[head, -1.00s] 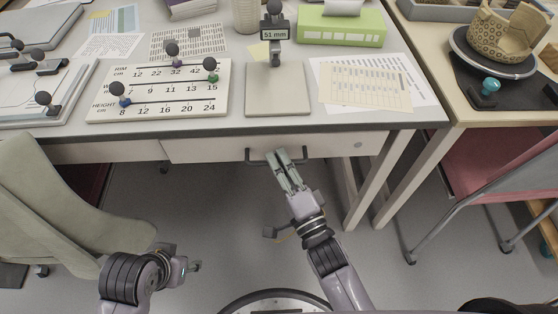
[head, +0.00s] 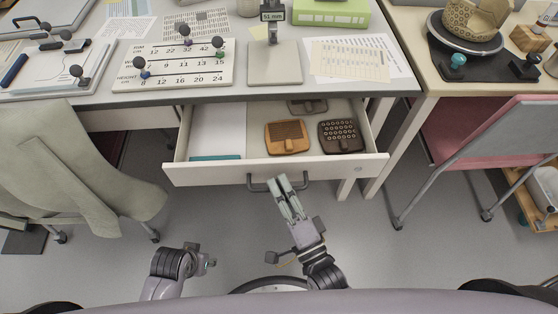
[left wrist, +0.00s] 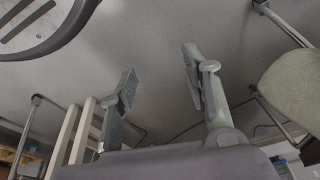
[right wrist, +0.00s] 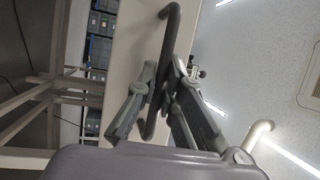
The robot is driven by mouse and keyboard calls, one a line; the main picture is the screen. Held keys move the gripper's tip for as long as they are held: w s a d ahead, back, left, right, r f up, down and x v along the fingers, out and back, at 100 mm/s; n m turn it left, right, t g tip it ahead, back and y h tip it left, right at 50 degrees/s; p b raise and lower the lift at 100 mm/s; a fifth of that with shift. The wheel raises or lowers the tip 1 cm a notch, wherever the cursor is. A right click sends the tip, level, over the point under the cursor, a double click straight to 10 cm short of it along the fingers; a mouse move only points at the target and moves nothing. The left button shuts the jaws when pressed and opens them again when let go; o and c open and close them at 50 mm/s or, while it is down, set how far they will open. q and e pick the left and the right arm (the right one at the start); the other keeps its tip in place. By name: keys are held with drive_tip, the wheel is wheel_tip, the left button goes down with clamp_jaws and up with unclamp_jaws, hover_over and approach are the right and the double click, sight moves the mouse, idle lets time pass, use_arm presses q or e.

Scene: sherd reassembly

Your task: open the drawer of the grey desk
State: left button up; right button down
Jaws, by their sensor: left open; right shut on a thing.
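The drawer (head: 215,173) of the grey desk (head: 385,88) stands pulled out toward me, with its inside in view. It holds an orange-brown brush-like block (head: 287,137), a dark block with a dotted top (head: 341,136), another dark piece at the back partly under the desktop, and white and teal flat things at the left. My right gripper (head: 280,183) is shut on the dark bar handle (head: 307,182) of the drawer; the right wrist view shows the handle (right wrist: 172,60) between its fingers. My left gripper (head: 208,262) is open and empty, low over the floor; its spread fingers show in the left wrist view (left wrist: 165,85).
A chair with a pale green back (head: 75,165) stands left of the drawer. A pink chair (head: 490,135) stands at the right, by a second table with a bowl of sherds (head: 480,22). On the desktop are a peg scale board (head: 180,68) and papers (head: 355,60).

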use_arm(q)
drive_tip(key=s+f+p, duration=0.2)
drive_tip(key=s+f, duration=0.1)
drive_tip(key=f, duration=0.6)
drive_tip(key=shift+a+g, duration=0.15)
drive_tip(key=shift+g, duration=0.15)
use_arm(e)
drive_tip(key=s, duration=1)
drive_tip(key=shift+s, duration=0.2)
use_arm(q)
drive_tip(key=shift+s, duration=0.1)
use_arm(e)
drive_tip(key=shift+f, duration=0.1)
use_arm(q)
drive_tip(key=shift+r, duration=0.1)
use_arm(e)
drive_tip(key=c, duration=1.7)
unclamp_jaws()
drive_tip(key=v, duration=1.2)
